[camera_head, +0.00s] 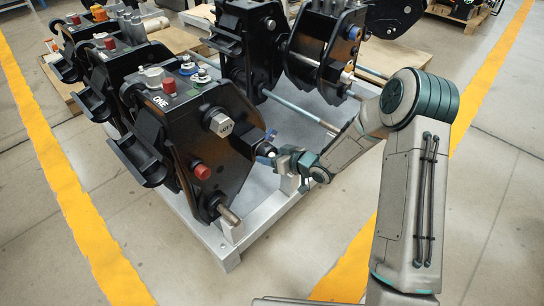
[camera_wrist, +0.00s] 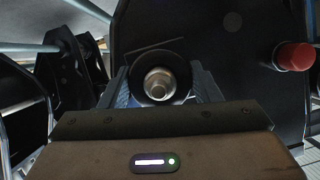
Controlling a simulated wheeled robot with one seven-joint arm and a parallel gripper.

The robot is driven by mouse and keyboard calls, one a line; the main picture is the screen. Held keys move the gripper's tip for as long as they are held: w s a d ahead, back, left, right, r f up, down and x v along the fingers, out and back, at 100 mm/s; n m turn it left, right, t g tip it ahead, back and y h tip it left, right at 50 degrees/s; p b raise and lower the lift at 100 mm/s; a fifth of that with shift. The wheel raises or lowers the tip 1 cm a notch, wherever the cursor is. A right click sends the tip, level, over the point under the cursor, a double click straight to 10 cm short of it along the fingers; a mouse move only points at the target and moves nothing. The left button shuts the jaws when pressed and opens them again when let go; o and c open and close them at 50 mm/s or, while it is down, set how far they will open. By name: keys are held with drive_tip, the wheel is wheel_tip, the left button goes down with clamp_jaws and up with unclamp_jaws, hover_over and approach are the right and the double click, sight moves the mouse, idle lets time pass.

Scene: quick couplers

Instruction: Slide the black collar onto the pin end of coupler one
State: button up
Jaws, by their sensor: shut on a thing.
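Coupler one (camera_head: 210,130) is the black coupler marked ONE, standing on a pale metal frame. My gripper (camera_head: 276,157) is at its right side plate, and its fingers are shut on the black collar (camera_wrist: 160,56). In the wrist view, the dark ring sits between the two ribbed fingers. The silver pin end (camera_wrist: 160,86) shows inside the ring's opening, roughly centred. The collar looks around the pin or directly in line with it; I cannot tell how deep it sits. In the head view, the collar (camera_head: 265,149) is small and partly hidden by the fingers.
A red cap (camera_wrist: 295,57) sticks out of the side plate to the right in the wrist view. A lower metal pin (camera_head: 229,215) projects from coupler one near the frame's front rail (camera_head: 232,258). More black couplers (camera_head: 320,45) stand behind. The floor at the front left is clear.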

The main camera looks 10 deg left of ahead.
drive_tip(key=o, duration=0.9)
drive_tip(key=shift+a, duration=0.1)
drive_tip(key=p+v, duration=0.4)
drive_tip(key=v, duration=1)
drive_tip(key=shift+p, duration=0.3)
